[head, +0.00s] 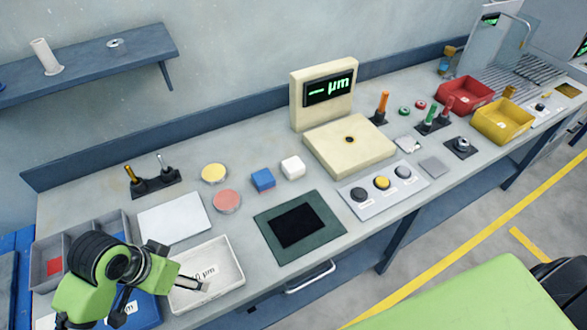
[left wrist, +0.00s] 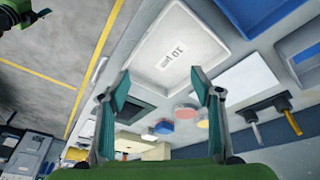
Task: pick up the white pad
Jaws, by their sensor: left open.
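A small white block (head: 292,167), which I take for the white pad, lies on the bench beside a blue block (head: 263,180), in front of the gauge stand. My left gripper (head: 183,270) is open and empty over the white tray (head: 236,279) at the front left of the bench. It is well to the left of the white block and nearer the front edge. In the left wrist view the open fingers (left wrist: 160,82) frame the bench, and the blue block (left wrist: 163,128) shows small between them.
A flat white plate (head: 174,217), yellow disc (head: 214,173) and pink disc (head: 227,201) lie between gripper and block. A green mat (head: 268,231) lies in front of the block. The gauge stand (head: 322,92) rises behind, with a button panel (head: 410,190) to the right.

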